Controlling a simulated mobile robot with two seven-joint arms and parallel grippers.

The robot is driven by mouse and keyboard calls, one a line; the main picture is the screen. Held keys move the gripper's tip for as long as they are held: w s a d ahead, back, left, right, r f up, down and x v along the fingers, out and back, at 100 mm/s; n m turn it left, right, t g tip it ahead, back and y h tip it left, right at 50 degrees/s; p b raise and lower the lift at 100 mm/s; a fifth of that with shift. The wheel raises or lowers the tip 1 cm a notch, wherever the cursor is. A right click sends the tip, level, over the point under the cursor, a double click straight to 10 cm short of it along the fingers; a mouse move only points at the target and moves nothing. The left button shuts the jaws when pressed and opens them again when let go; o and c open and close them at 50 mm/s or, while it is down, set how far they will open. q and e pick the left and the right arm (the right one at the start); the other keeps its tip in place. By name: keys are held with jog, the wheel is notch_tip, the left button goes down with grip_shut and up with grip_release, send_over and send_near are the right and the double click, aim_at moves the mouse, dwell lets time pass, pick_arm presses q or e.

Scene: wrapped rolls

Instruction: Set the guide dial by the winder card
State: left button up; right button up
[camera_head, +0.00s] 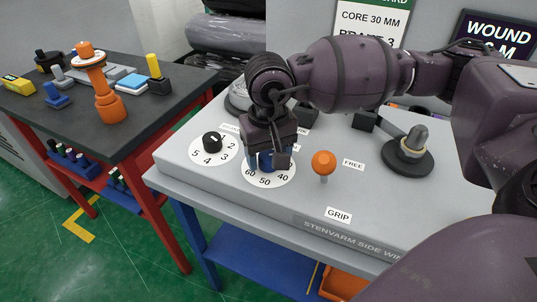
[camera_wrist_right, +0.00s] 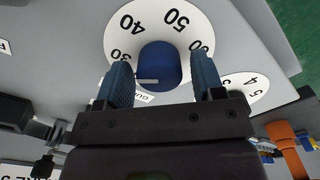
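The guide dial is a blue knob (camera_wrist_right: 158,65) on a white disc (camera_wrist_right: 125,40) marked 30, 40, 50 and 60. My right gripper (camera_wrist_right: 163,80) is lowered over it, one finger on each side. Narrow gaps show between the fingers and the knob, so the gripper is open around it. A short white mark on the knob points left in the wrist view, below the 30. In the head view my right gripper (camera_head: 268,158) hides most of the knob. The winder card (camera_head: 372,18) reads CORE 30 MM, with a partly hidden BRAKE line below. My left gripper is out of view.
A black knob (camera_head: 212,141) on a 1-to-5 disc sits left of the guide dial. An orange-topped lever (camera_head: 323,163) stands close on the right, between FREE and GRIP labels. A black spindle base (camera_head: 407,160) is farther right. A dark side table (camera_head: 140,108) holds small tools.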

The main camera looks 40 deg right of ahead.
aim_at(269, 155)
jog(key=shift+o, duration=0.4)
jog(key=shift+f, duration=0.15)
notch_tip(269, 155, up, 10)
jog(key=shift+f+p, duration=0.1)
jog(key=shift+p, duration=0.6)
jog(key=shift+r, duration=0.55)
